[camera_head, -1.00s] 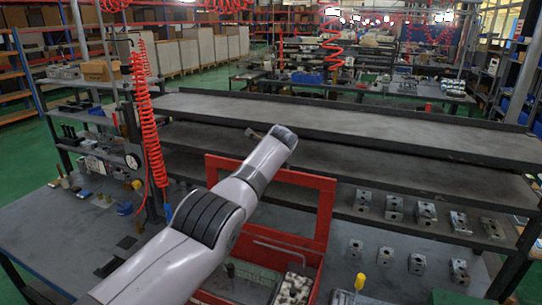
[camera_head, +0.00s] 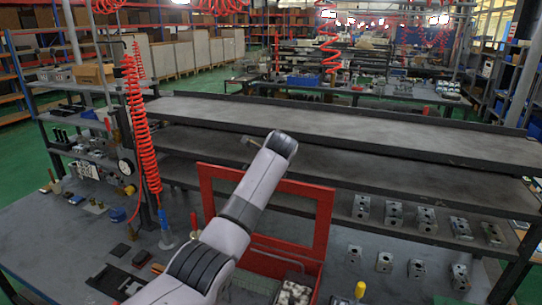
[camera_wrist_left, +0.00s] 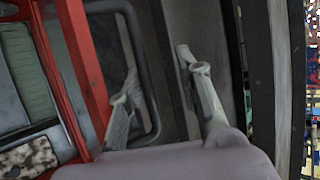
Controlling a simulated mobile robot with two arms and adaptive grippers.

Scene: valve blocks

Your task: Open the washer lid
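The washer is a red box (camera_head: 268,264) on the worktable. Its lid is a red frame (camera_head: 322,232) standing raised at the back, and the box's inside shows in front of it. My left gripper (camera_head: 252,141) is above and behind the lid's top edge, mostly hidden by my own wrist. In the left wrist view, the two fingers of my left gripper (camera_wrist_left: 155,50) are spread apart with nothing held between them. My right gripper is out of view.
Grey shelves (camera_head: 340,125) stand close behind the lid. Metal valve blocks (camera_head: 394,213) sit on the lower shelf and table at the right. A red coiled hose (camera_head: 143,125) hangs at the left. Light parts (camera_head: 292,294) lie in the box.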

